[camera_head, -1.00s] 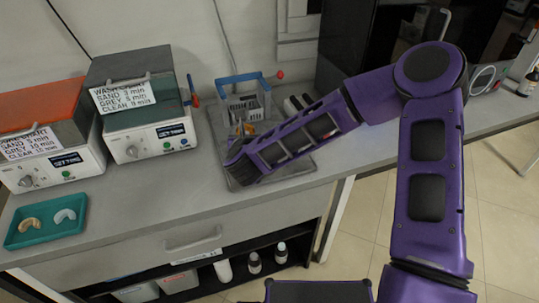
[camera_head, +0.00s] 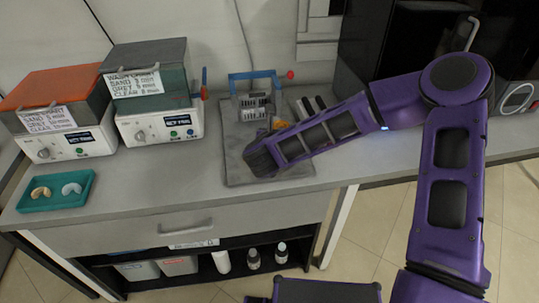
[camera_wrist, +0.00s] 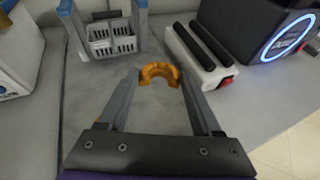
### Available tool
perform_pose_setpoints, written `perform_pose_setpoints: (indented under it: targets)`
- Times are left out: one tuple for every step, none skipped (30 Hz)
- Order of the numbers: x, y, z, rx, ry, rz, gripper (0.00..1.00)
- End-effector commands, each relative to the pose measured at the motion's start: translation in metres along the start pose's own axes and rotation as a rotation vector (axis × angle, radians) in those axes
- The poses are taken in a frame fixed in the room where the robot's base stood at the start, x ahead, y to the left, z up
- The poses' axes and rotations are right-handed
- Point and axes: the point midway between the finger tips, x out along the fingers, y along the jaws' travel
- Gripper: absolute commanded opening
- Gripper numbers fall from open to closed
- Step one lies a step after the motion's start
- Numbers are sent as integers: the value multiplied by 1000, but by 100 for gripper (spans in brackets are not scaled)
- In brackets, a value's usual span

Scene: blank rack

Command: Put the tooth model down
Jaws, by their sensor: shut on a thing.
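An amber, arch-shaped tooth model (camera_wrist: 160,72) sits between the fingertips of my gripper (camera_wrist: 158,78) in the wrist view. The fingers are shut on it from both sides. In the head view the model is a small orange patch (camera_head: 278,124) just past my dark wrist, and the fingers are mostly hidden. My gripper is over the grey mat (camera_head: 238,172), in front of a grey basket in a blue-topped frame. I cannot tell whether the model touches the mat.
The grey basket (camera_wrist: 110,40) stands ahead and left; a white unit with two black bars (camera_wrist: 200,45) stands close on the right. A teal tray (camera_head: 45,206) with two other tooth models lies far left, before two labelled boxes. The mat's front left is clear.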

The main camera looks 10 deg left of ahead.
Motion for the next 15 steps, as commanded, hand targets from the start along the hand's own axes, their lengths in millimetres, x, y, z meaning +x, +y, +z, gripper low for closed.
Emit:
perform_pose_setpoints:
  targets:
    - [1, 0, -3, 1, 2, -2, 14]
    - [2, -1, -6, 1, 3, -3, 14]
    - [5, 0, -12, 1, 4, -3, 14]
    - [7, 0, -18, 2, 5, -3, 14]
    - [9, 0, -24, 2, 5, -3, 14]
    - [12, -1, -31, 1, 6, -4, 14]
    - [14, -1, -36, 2, 5, -4, 14]
    - [16, -1, -41, 1, 5, -4, 14]
    - [19, -1, -47, 1, 5, -4, 14]
    - [20, 0, -51, 1, 4, -4, 14]
    - [22, 0, -53, 1, 3, -4, 14]
    - [23, 0, -56, 2, 3, -4, 14]
    - [24, 0, -57, 2, 3, -4, 14]
    - [24, 0, -59, 2, 2, -4, 14]
    - [25, 0, -61, 2, 2, -4, 14]
